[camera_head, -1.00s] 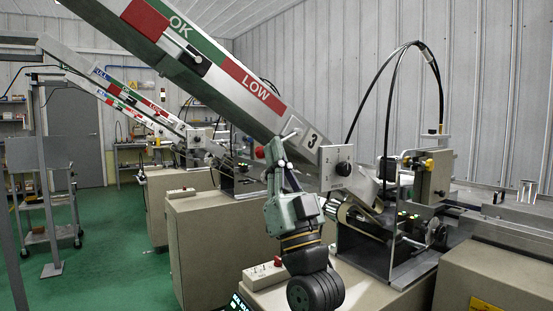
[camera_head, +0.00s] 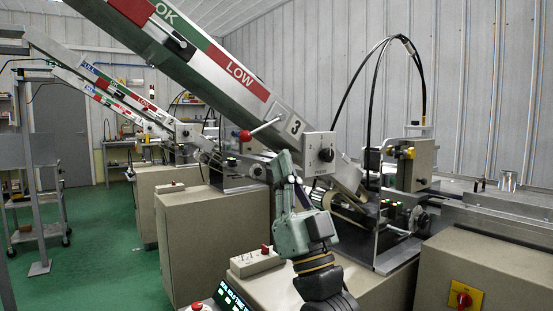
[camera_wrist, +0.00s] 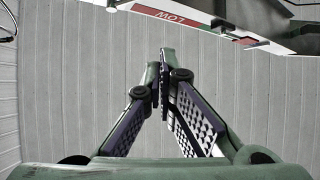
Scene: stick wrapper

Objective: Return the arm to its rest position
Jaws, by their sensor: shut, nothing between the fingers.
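My gripper (camera_head: 284,165) points upward in the head view, in front of the inclined feed chute (camera_head: 200,65) of machine 3. In the wrist view my gripper (camera_wrist: 164,65) has its fingertips together with nothing between them. My arm comes up from the bottom of the head view. A lever with a red knob (camera_head: 245,135) stands out from the chute just left of and above my fingertips.
A small control box (camera_head: 255,263) and a lit display (camera_head: 233,297) lie left of my arm. A dial plate (camera_head: 321,158) and the machine's mechanism (camera_head: 385,215) are to the right. A red and yellow switch (camera_head: 462,297) is at bottom right. Green floor (camera_head: 110,240) is open at left.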

